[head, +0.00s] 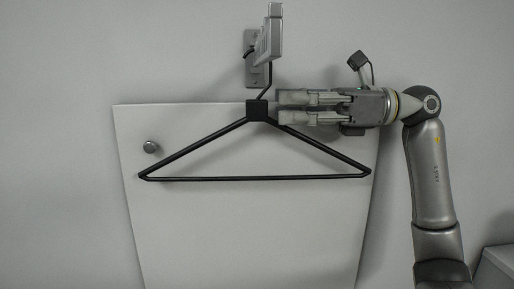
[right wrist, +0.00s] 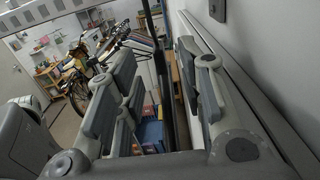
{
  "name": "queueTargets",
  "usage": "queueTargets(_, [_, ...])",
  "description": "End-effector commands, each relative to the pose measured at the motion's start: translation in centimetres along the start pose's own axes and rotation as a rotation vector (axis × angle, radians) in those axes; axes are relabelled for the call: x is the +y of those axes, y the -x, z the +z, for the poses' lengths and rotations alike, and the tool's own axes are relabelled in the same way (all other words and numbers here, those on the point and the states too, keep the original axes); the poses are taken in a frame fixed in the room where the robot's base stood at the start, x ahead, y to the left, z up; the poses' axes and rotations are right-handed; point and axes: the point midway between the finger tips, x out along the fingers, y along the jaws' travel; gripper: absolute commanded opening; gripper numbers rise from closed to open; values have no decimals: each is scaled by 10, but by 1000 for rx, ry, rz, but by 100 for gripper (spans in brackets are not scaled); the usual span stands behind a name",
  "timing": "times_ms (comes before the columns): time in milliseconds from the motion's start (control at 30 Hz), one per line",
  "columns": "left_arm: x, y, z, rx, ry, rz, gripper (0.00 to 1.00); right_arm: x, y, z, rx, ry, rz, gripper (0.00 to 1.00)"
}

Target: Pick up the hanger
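The black hanger (head: 255,178) hangs by its hook from a grey wall bracket (head: 268,40), its triangle spread in front of a white panel. My right gripper (head: 279,107) comes in from the right at the height of the hanger's square neck block (head: 257,110). Its two fingers point left and are apart, with the tips just right of the block. In the right wrist view the fingers (right wrist: 160,85) stand apart, with dark thin bars between them that look like the hanger. I cannot tell whether a finger touches it. My left gripper is not in view.
The white panel (head: 240,240) with a round knob (head: 151,147) stands behind and below the hanger. The wall is close behind. A pale box-like surface (head: 497,265) is at the lower right. The right wrist view shows a cluttered room with a bicycle (right wrist: 78,90) far off.

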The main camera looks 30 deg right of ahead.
Motion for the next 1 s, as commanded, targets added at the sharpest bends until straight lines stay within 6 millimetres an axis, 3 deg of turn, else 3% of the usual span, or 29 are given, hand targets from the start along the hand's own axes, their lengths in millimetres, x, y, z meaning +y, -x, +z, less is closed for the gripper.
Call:
queueTargets(167, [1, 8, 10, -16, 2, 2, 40, 0, -12, 3, -2, -1, 0, 36])
queueTargets(400, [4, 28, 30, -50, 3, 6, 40, 1, -46, 5, -1, -1, 2, 36])
queueTargets(533, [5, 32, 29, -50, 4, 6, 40, 0, -57, 3, -2, 0, 1, 36])
queueTargets(767, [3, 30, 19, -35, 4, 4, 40, 0, -59, 1, -2, 0, -1, 36])
queueTargets(1000, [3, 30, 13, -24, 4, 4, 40, 0, -59, 1, -1, 0, -1, 7])
